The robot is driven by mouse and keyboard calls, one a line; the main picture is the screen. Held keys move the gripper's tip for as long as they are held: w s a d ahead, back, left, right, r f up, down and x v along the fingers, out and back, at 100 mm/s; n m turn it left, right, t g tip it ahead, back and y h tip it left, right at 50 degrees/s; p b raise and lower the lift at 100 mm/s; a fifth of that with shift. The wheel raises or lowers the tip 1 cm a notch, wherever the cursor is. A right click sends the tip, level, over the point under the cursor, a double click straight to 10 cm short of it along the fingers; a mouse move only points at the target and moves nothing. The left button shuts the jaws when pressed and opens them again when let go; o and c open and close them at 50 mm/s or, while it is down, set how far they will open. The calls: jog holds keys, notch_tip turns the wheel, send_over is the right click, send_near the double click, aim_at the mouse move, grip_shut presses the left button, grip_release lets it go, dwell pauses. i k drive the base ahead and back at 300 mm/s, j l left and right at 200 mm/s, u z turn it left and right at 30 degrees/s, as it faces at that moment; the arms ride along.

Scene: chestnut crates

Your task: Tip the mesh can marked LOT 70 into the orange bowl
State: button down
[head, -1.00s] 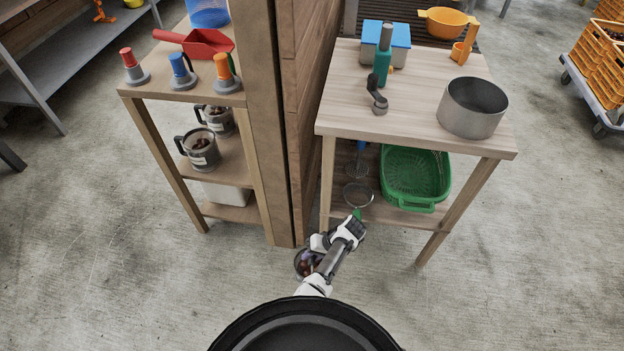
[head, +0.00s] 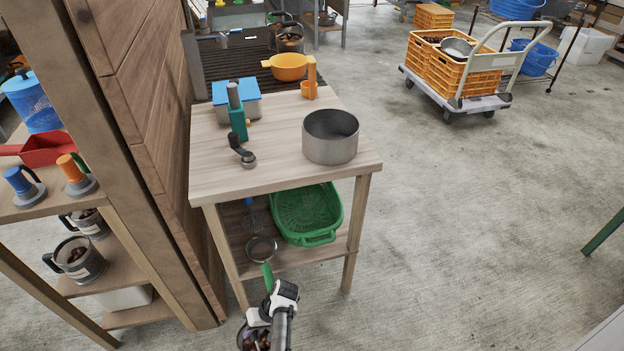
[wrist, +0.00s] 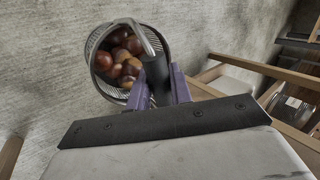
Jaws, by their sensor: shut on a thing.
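My gripper (head: 258,320) is low in front of the wooden table, at the bottom of the head view. It is shut on a mesh can (wrist: 92,50), which holds several brown chestnuts (wrist: 122,55). In the wrist view the purple fingers (wrist: 162,88) close at the can's dark handle side, and the can's open mouth shows. No LOT mark is visible on the can from here. The bowl's inside is barely visible.
A wooden partition (head: 135,110) stands left.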

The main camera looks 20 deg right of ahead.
aim_at(289, 68)
jog(key=l+z, duration=0.15)
jog(key=z, duration=0.35)
jog(key=i+l+z, duration=0.15)
jog(key=z, duration=0.35)
jog(key=l+z, duration=0.1)
jog(key=z, duration=0.4)
jog(key=i+z, duration=0.2)
jog(key=z, duration=0.3)
jog(key=i+z, duration=0.35)
jog(key=i, duration=0.2)
jog(key=i+l, duration=0.1)
jog(key=i, duration=0.5)
jog(key=i+l, duration=0.15)
jog(key=i, duration=0.5)
jog(key=i+u, duration=0.3)
jog(key=i, duration=0.3)
jog(key=i+u, duration=0.35)
jog(key=i, duration=0.25)
jog(key=k+l, duration=0.05)
